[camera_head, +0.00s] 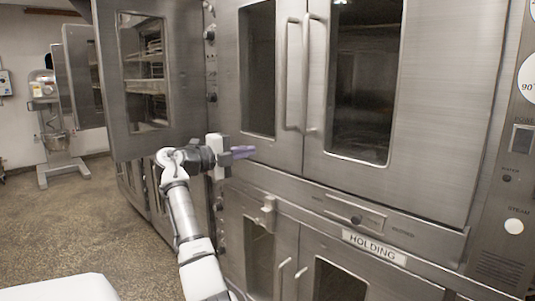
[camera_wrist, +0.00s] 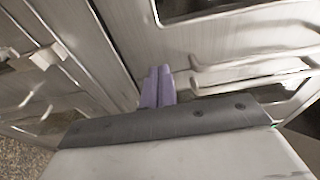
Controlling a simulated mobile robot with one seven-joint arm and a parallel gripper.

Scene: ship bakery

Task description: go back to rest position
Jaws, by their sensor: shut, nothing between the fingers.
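My gripper (camera_head: 243,152) is at the end of my white arm, in front of the steel oven front near the middle of the head view. Its purple fingers point right, toward the oven. In the wrist view the purple fingers (camera_wrist: 157,88) lie side by side, closed together with nothing between them. I cannot tell whether the fingertips touch the steel.
The upper oven doors (camera_head: 272,70) are shut, with two vertical handles (camera_head: 302,75). A windowed door (camera_head: 145,75) stands out at the left. A lower holding cabinet (camera_head: 330,250) has its own handles. A mixer (camera_head: 55,135) stands far left. The speckled floor at left is mostly clear.

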